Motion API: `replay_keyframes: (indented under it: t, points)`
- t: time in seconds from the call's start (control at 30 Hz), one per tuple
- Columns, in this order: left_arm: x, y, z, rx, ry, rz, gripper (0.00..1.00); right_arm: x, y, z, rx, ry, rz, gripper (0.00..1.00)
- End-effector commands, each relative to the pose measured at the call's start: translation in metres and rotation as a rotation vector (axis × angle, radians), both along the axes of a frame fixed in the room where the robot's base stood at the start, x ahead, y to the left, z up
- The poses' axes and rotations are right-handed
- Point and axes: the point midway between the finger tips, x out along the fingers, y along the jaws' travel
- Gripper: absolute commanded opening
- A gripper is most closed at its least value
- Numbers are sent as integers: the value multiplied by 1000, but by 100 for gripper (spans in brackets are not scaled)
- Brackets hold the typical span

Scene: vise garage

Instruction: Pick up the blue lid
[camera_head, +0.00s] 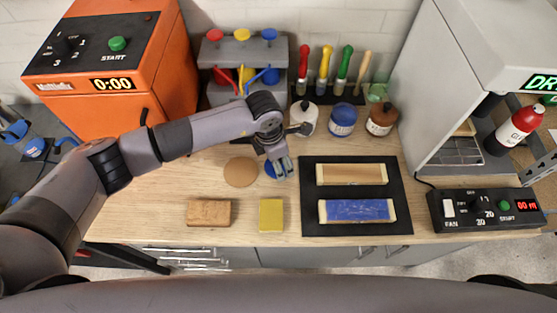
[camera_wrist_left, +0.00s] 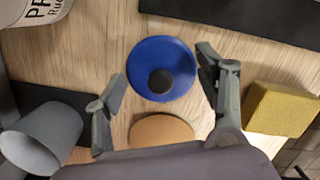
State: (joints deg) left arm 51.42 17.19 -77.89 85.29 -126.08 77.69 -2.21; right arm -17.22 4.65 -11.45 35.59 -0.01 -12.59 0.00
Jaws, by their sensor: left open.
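The blue lid (camera_wrist_left: 161,58) is a round disc with a dark knob (camera_wrist_left: 160,81), lying flat on the wooden worktop. In the head view only part of the blue lid (camera_head: 269,170) shows beside my left gripper (camera_head: 283,168), which hides the rest. In the wrist view my left gripper (camera_wrist_left: 161,78) is open, with one finger on each side of the lid's knob side. No contact with the lid is visible, and its exact height above it is unclear. My right gripper is not in view.
A tan disc (camera_head: 240,172) lies left of the lid. A wooden block (camera_head: 209,213) and a yellow sponge (camera_head: 271,215) lie nearer the front edge. A black mat (camera_head: 357,207) with two panels is at right. Jars, including a blue one (camera_head: 343,119), stand behind.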

Motion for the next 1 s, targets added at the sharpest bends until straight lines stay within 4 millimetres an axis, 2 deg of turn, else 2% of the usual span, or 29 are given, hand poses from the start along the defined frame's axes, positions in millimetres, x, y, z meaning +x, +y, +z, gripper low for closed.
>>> replay_keyframes:
  t: [0.2, 1.0]
  points:
    - [0, 0, -1, 0, -1, 0, 63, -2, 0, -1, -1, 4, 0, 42]
    - [0, 1, -2, 1, 2, 1, 10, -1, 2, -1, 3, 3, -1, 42]
